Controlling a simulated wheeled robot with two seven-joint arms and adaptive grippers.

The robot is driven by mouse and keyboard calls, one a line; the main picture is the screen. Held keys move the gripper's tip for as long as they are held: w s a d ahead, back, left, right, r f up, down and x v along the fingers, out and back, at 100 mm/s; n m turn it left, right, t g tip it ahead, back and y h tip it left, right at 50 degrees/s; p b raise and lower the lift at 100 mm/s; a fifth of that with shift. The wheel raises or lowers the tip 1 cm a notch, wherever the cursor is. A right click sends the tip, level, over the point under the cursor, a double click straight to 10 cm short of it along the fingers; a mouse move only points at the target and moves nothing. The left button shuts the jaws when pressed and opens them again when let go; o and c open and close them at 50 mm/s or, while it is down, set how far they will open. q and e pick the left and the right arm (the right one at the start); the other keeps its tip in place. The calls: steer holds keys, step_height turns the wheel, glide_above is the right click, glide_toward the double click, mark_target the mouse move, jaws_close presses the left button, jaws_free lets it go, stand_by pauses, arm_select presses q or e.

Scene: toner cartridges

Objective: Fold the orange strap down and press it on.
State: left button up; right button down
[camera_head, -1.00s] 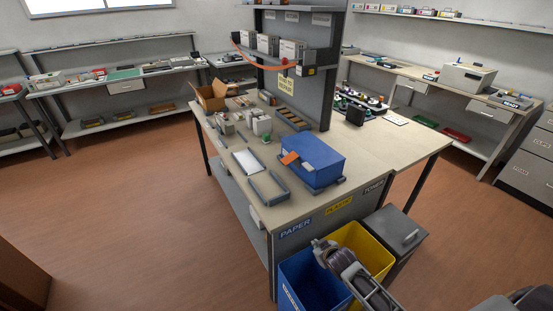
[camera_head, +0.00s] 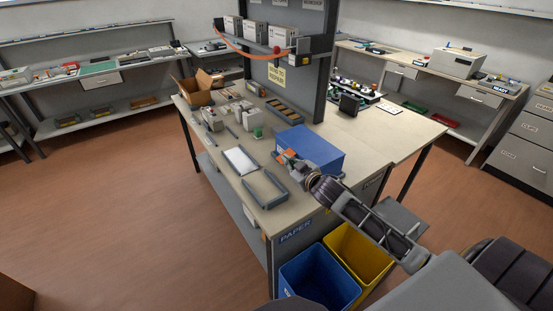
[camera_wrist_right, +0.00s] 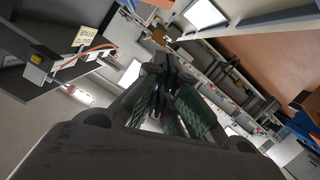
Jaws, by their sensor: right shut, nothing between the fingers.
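The blue box (camera_head: 318,148) stands on the near right part of the island worktop, and a blue edge also shows at the right of the right wrist view (camera_wrist_right: 302,124). The orange strap (camera_head: 290,153) shows only as a small patch at the box's left side, mostly hidden behind my gripper. My right gripper (camera_head: 285,160) is shut and empty at the box's left front side, by the strap. I cannot tell whether it touches the strap. The right wrist view shows its green-padded fingers (camera_wrist_right: 160,66) together. My left gripper is not in view.
A grey frame (camera_head: 264,188) and a white sheet (camera_head: 241,160) lie left of the box. An open carton (camera_head: 196,90) and small parts stand farther back. An orange cord (camera_head: 240,46) hangs along the shelf. Blue (camera_head: 318,280) and yellow (camera_head: 362,255) bins stand below the near edge.

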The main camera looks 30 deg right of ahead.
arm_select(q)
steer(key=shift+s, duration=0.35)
arm_select(e)
steer(key=shift+w, duration=0.1)
steer(key=p, duration=0.1)
glide_above(279, 159)
steer(key=s+a, duration=0.3)
steer(key=shift+f, duration=1.3)
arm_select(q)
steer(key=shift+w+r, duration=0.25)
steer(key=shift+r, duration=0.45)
arm_select(e)
steer(key=shift+d+f, duration=0.35)
steer(key=shift+f, duration=0.55)
steer(key=shift+d+f, duration=0.3)
steer(key=shift+f, duration=0.55)
